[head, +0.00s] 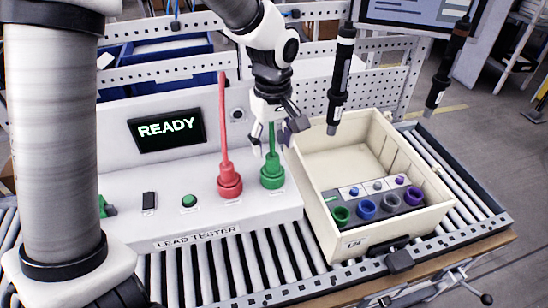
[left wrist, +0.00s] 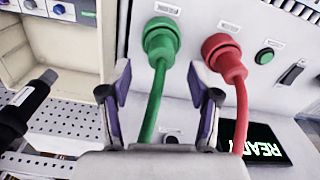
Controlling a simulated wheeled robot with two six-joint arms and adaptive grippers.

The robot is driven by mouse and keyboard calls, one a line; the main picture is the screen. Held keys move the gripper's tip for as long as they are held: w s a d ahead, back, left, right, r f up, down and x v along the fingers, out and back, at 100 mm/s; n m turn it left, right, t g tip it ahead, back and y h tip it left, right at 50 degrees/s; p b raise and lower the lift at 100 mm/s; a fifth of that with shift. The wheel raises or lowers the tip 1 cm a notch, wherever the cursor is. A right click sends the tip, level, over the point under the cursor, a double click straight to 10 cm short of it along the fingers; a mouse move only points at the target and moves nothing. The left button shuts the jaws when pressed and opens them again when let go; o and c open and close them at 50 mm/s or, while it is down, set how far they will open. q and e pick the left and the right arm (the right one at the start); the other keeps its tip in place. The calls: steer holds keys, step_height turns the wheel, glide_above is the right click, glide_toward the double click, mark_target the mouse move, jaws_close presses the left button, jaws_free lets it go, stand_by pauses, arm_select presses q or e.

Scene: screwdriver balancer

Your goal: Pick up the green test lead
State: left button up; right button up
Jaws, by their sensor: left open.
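The green test lead (head: 272,172) stands upright in a socket on the white lead tester (head: 185,215), and its cable rises from the plug. In the left wrist view the green lead (left wrist: 160,42) runs down between my fingers. My left gripper (head: 274,138) is open above the green plug, its fingers on either side of the cable. The left wrist view shows a gap between the left gripper (left wrist: 160,88) fingers and the cable. The red test lead (head: 229,180) is plugged in just left of the green one. My right gripper is not in view.
An open cream bin (head: 330,215) with colored sockets stands right of the tester on the roller conveyor (head: 265,268). Two black screwdrivers (head: 341,80) (head: 446,70) hang above and behind the bin. The tester's screen (head: 166,129) reads READY.

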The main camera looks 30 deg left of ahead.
mark_target(272, 156)
arm_select(q)
steer(key=shift+s+d+f+p, duration=0.2)
steer(key=shift+s+f+p, duration=0.25)
steer(key=shift+s+f, duration=0.05)
steer(key=shift+s+d+f+p, duration=0.15)
steer(key=shift+s+f+p, duration=0.25)
steer(key=shift+s+f, duration=0.1)
steer(key=w+f, duration=0.1)
steer(key=w+a+f, duration=0.1)
steer(key=f, duration=0.1)
steer(key=shift+w+a+f, duration=0.1)
steer(key=shift+w+f, duration=0.2)
steer(key=shift+w, duration=0.05)
steer(key=shift+s+d+r, duration=0.35)
steer(key=shift+s+r, duration=0.1)
steer(key=shift+s, duration=0.25)
jaws_close()
steer(key=shift+w+a+f, duration=0.1)
steer(key=shift+w+f, duration=0.05)
steer(key=shift+w, duration=0.1)
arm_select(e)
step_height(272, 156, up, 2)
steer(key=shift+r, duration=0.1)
arm_select(q)
steer(key=shift+s, duration=0.1)
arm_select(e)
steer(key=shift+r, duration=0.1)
